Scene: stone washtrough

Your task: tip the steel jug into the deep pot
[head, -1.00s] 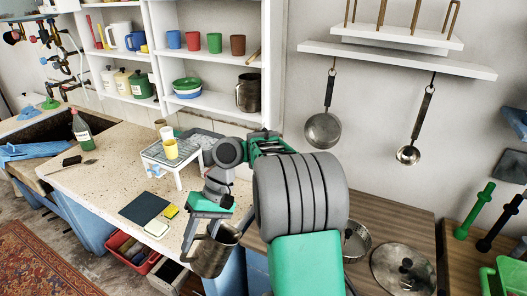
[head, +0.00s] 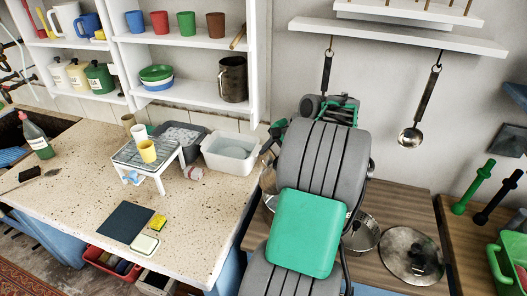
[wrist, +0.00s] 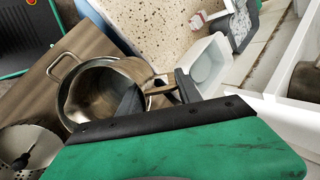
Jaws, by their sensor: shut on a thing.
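The steel jug (head: 270,150) is raised beside my arm in the head view, mostly hidden behind it. In the wrist view my gripper (wrist: 160,95) is shut on the jug's handle (wrist: 160,84). The deep pot (head: 362,234) stands on the wooden counter, partly covered by my arm. In the wrist view the pot (wrist: 68,108) shows its open mouth and a loop handle, left of my fingers. The jug overlaps the pot's near side there. I cannot tell the jug's exact tilt or see what is in it.
A lid (head: 410,255) lies right of the pot. A white basin (head: 230,152) and a small white rack (head: 148,160) with cups stand on the stone counter (head: 80,200). A ladle (head: 411,138) hangs above. A green crate (head: 508,265) is at the far right.

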